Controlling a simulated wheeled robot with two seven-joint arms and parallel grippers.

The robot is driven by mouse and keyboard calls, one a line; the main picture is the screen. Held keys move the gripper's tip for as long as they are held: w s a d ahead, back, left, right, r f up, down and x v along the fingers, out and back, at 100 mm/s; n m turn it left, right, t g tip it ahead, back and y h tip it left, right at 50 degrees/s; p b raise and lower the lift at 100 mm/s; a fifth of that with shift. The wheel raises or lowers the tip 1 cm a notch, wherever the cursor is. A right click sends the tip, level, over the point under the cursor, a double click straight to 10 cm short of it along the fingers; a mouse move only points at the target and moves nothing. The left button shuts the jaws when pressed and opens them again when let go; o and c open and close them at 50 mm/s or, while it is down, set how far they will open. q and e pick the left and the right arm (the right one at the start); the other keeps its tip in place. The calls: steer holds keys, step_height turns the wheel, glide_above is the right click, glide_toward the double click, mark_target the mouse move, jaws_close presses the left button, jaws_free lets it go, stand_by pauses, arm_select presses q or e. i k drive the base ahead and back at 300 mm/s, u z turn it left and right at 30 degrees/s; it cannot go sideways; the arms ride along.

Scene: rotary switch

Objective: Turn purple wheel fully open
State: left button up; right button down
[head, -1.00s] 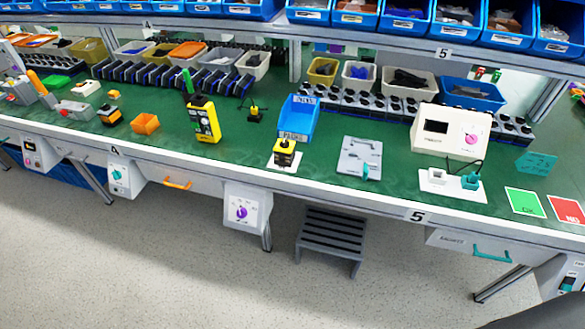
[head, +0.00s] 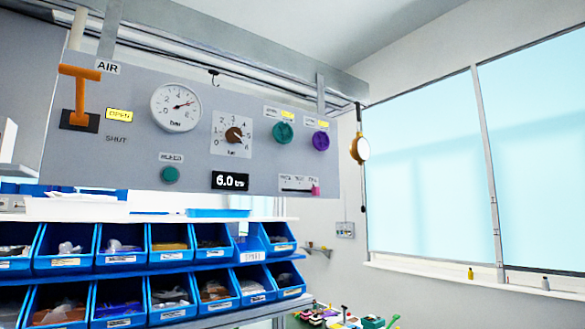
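The purple wheel (head: 321,141) is a round knob on the right part of a grey wall panel (head: 200,182), high in the head view. How far the wheel is turned cannot be told. A similar green wheel (head: 283,132) is just to its left. Neither of my grippers shows in this view, and nothing touches the wheel.
The panel also carries an orange lever (head: 80,95), a dial gauge (head: 176,107), a brown knob (head: 234,135) and a display reading 6.0 (head: 230,181). Blue bins (head: 120,258) stand below. A yellow hanging device (head: 360,148) is right of the panel.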

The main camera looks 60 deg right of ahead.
mark_target(321, 140)
steer(key=z, duration=3.8)
steer(key=i, duration=3.3)
steer(key=u, duration=3.1)
